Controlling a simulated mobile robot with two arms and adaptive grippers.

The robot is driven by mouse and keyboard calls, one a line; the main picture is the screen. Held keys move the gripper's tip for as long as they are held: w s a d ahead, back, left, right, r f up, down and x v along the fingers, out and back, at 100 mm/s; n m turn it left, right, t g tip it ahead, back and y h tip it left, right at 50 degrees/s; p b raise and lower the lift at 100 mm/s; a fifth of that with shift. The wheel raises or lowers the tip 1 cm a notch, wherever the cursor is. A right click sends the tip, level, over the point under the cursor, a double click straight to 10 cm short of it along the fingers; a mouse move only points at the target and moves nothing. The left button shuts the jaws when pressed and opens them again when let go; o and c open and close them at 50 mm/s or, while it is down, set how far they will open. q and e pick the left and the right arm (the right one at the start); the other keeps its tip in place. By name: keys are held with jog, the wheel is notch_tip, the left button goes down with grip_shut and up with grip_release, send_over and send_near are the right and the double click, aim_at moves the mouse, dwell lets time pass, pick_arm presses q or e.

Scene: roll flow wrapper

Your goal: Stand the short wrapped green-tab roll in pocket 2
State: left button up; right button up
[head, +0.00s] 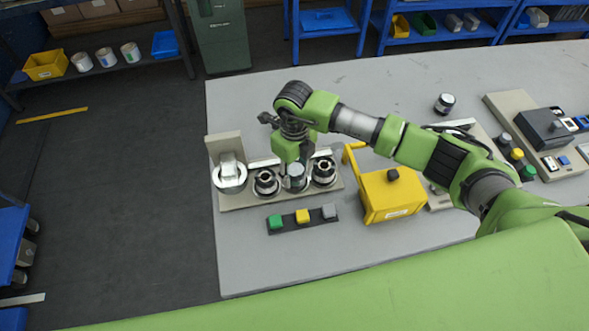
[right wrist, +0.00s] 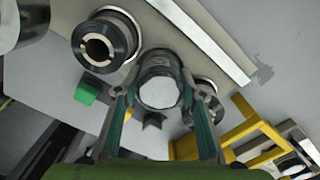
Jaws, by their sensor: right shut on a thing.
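My right gripper (head: 294,163) points down over the beige fixture (head: 244,202) and is shut on a short roll (head: 295,183). The roll has a pale flat top and a dark side; it shows between the two fingers in the right wrist view (right wrist: 159,92). It is upright in the row, between two black rolls with hollow tan cores, the left one (head: 266,183) and the right one (head: 324,172). I cannot tell whether its bottom rests in the pocket. No green tab is visible on it. My left gripper is not in view.
A large silver-white roll (head: 230,174) stands at the fixture's left end. In front lies a black strip with green (head: 275,222), yellow (head: 302,216) and grey (head: 329,211) blocks. A yellow box (head: 392,200) with a raised arm stands close right. The table's front left is clear.

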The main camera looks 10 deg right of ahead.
jog(key=shift+f, duration=0.2)
jog(key=shift+f, duration=0.1)
jog(key=shift+f+b, duration=0.15)
jog(key=shift+b, duration=0.15)
jog(key=o, duration=1.2)
jog(key=shift+r, duration=0.25)
notch_tip(320, 180, up, 12)
jog(key=shift+b, duration=1.1)
